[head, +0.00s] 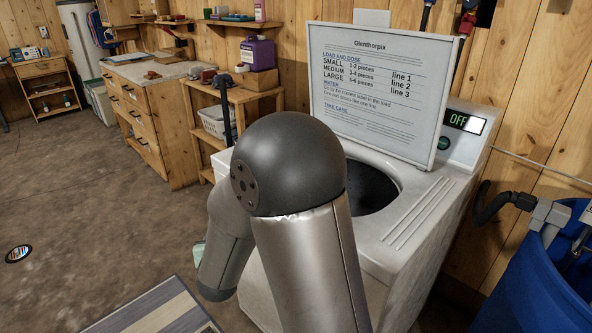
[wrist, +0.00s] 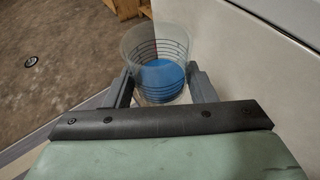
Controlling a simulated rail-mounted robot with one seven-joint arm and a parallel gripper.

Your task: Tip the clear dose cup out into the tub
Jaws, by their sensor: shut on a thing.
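The clear dose cup (wrist: 157,51) is between the fingers of my gripper (wrist: 162,88) in the wrist view. It has dark ring lines, one red mark and blue contents at the bottom. My gripper is shut on it, beside the washer's white side. In the head view my arm hides the cup and most of the gripper. The washer's tub (head: 370,188) is a dark round opening in the top of the white washer (head: 418,222), partly hidden behind my arm. The cup is outside the tub.
A raised lid (head: 382,92) with a printed load and dose chart stands behind the tub. The washer display (head: 464,122) reads OFF. A blue bin (head: 545,275) stands at right. A wooden shelf unit (head: 240,105) and bench are at left. The floor (head: 100,225) at left is mostly clear.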

